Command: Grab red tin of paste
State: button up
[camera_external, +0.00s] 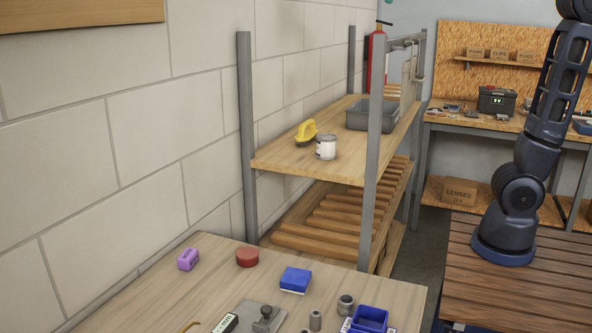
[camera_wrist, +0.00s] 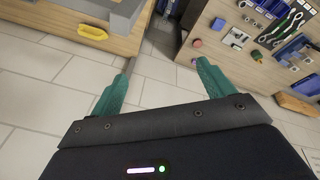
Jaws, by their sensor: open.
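The red tin of paste (camera_external: 248,257) is a short, round red tin. It stands on the light wooden table between a purple block and a blue box. In the wrist view what looks like the same tin (camera_wrist: 198,43) shows small, on the table beyond my right fingertip. My gripper (camera_wrist: 165,62) is open and empty, with its two teal fingers wide apart, well away from the tin. In the external view only part of my arm shows at the right, and the gripper is out of the picture.
The purple block (camera_external: 187,260) and blue box (camera_external: 294,280) flank the tin. Metal parts and a blue bin (camera_external: 369,320) lie nearer the front. A shelf unit (camera_external: 285,150) with grey posts stands behind the table. It bears a yellow brush (camera_external: 306,132), a white can (camera_external: 326,147) and a grey tray (camera_external: 371,115).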

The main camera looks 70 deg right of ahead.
jog(key=w+a+n, duration=0.3)
jog(key=w+a, duration=0.5)
jog(key=w, duration=0.1)
jog(key=n+g, duration=0.3)
jog(key=n, duration=0.5)
send_over(247, 253)
notch_tip(247, 253, down, 9)
notch_tip(247, 253, down, 57)
jog(key=shift+c, duration=0.2)
jog(key=c, duration=1.1)
